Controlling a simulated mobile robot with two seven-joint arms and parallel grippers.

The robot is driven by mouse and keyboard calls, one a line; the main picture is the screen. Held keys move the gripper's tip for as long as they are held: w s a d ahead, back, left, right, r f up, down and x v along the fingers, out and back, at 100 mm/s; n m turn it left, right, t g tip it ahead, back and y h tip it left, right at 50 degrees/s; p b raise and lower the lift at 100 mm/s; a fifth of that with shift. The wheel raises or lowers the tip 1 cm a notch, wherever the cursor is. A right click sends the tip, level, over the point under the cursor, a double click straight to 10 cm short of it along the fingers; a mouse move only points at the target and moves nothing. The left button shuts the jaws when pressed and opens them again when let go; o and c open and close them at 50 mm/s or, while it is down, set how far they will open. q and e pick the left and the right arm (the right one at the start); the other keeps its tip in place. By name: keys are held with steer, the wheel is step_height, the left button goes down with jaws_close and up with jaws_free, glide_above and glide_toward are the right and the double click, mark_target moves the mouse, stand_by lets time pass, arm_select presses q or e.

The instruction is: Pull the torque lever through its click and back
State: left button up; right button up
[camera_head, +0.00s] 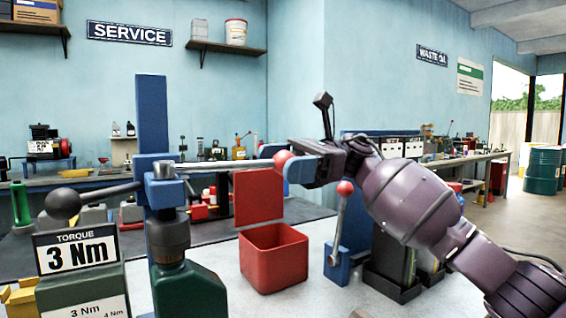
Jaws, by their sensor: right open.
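The torque lever (225,165) is a silver rod that runs roughly level to the right from a blue pivot head (160,180) and ends in a red ball knob (283,159). A dark arm with a grey ball (62,203) sticks out on the pivot's left. The pivot sits above a dark green bottle (188,288), in front of a blue upright post. My right gripper (297,168) reaches in from the right and is open, its blue fingertip at the red knob. Whether it touches the knob I cannot tell. My left gripper is out of view.
A "TORQUE 3 Nm" sign (77,250) stands at the lower left. An open red bin (273,262) with a raised red panel stands below the lever. A smaller red-knobbed lever (339,225) on a blue base stands close under my right arm. Crowded benches line the walls.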

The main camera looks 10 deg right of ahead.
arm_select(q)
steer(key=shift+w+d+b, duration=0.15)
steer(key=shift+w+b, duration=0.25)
arm_select(e)
steer(key=v, duration=1)
steer(key=shift+w+d, duration=0.2)
steer(key=shift+d, duration=0.15)
